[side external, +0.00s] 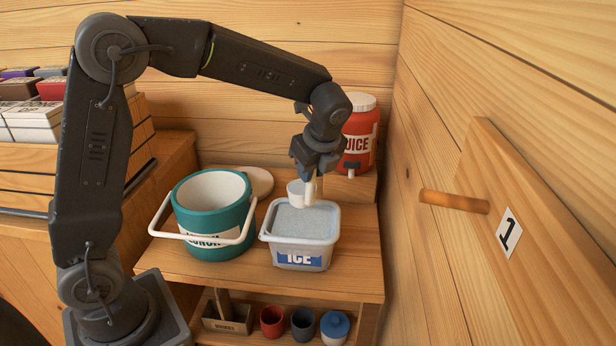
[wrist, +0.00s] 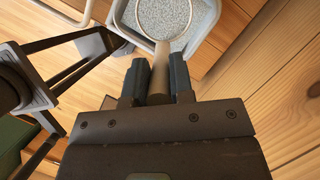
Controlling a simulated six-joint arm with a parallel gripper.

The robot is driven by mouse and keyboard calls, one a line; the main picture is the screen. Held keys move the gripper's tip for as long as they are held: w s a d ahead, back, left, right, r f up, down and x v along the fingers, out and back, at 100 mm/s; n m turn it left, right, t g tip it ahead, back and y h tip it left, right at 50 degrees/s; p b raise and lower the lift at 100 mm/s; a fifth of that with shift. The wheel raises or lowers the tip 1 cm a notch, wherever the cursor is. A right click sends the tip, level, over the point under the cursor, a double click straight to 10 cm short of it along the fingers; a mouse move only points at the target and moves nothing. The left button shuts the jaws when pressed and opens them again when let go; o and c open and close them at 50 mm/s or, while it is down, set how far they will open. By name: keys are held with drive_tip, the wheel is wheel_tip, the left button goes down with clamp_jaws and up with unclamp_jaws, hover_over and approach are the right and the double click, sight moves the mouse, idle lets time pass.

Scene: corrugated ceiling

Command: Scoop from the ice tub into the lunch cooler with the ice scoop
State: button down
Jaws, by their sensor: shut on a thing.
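My gripper (side external: 312,172) is shut on the handle of the ice scoop (side external: 297,190), just above the ice tub. In the wrist view my gripper (wrist: 161,72) grips the handle, and the round scoop head (wrist: 163,18) lies over the ice. The ice tub (side external: 300,230) is a pale box labelled ICE, filled with grey-white ice; it also shows in the wrist view (wrist: 208,22). I cannot tell whether the scoop touches the ice or holds any. The lunch cooler (side external: 213,215) is a teal round tub, open and seemingly empty, left of the ice tub. Its white handle hangs at the front.
A round beige lid (side external: 259,182) lies behind the cooler. A red juice dispenser (side external: 358,140) stands behind the tub. A wall peg (side external: 453,201) juts out at right. Cups (side external: 272,321) and a small box (side external: 228,318) sit on the shelf below.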

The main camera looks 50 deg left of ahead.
drive_tip(key=shift+a, duration=0.15)
drive_tip(key=w+a+r+n+g+h, duration=0.1)
drive_tip(key=w+a+n+g, duration=0.15)
drive_tip(key=a+n, duration=1.2)
drive_tip(key=s+a+n+g+h, duration=0.1)
drive_tip(key=s+a+n, duration=0.1)
drive_tip(key=a, duration=0.9)
drive_tip(key=s+a+n+g+h, duration=0.1)
drive_tip(key=s+a, duration=0.4)
drive_tip(key=a, duration=0.5)
drive_tip(key=shift+s+a+r+n+g+h, duration=0.2)
drive_tip(key=shift+a+n+g+h, duration=0.15)
drive_tip(key=shift+h, duration=0.15)
drive_tip(key=shift+d+r, duration=0.1)
drive_tip(key=shift+d, duration=0.25)
drive_tip(key=shift+s+d+y, duration=0.1)
drive_tip(key=shift+y, duration=0.2)
